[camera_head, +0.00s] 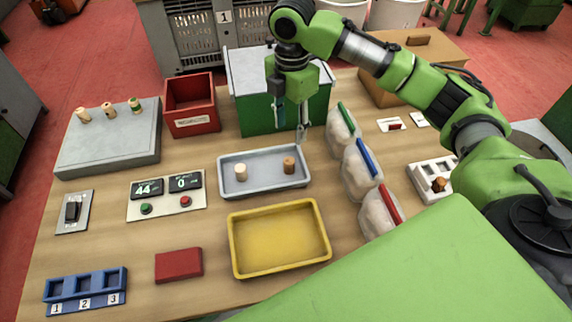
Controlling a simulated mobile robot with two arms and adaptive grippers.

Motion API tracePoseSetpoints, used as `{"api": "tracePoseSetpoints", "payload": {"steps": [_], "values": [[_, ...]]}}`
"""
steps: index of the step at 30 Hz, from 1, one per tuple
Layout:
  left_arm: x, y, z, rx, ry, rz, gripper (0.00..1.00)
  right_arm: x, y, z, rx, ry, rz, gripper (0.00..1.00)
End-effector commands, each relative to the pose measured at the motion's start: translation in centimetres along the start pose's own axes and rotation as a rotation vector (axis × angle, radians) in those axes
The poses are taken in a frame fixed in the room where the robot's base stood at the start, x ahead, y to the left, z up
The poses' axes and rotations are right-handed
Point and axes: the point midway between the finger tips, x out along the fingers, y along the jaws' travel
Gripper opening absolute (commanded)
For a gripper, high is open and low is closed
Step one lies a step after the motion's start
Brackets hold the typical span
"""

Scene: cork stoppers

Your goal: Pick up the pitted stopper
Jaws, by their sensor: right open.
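A pale stopper (241,172) and a darker brown stopper (289,165) stand apart in the grey tray (262,190). Three more stoppers sit on the grey block at the back left: a plain one (83,114), a second (109,110) and one with a green band (134,105). Another brown stopper (439,184) is in the white rack (425,172) at the right. Surface pits are too small to make out on any of them. My right gripper (290,127) is open and empty, pointing down behind the tray, above and beyond the darker stopper. My left gripper is not in view.
A yellow tray (232,250) is empty in front. A red bin (190,106) and a green box (255,119) stand at the back. Several clipped bags (358,180) line the tray's right side. A counter panel (165,196) lies left.

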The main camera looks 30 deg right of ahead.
Motion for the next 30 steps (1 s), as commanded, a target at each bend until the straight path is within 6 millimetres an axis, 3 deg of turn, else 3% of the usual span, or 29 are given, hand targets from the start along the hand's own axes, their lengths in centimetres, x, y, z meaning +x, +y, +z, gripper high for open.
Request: {"api": "tracePoseSetpoints", "payload": {"steps": [9, 17, 25, 30], "values": [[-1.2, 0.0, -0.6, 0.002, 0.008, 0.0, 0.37, 5.8, -0.1, 0.0, 0.001, 0.0, -0.005, 0.41], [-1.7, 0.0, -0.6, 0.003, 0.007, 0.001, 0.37, 7.8, 0.0, -0.1, 0.0, -0.001, -0.003, 0.41], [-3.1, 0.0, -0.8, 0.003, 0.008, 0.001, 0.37, 11.7, 0.2, -0.3, 0.0, -0.001, -0.004, 0.41], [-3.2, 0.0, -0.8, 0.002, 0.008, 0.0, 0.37, 12.7, 0.2, -0.2, -0.001, -0.002, -0.001, 0.41]]}}
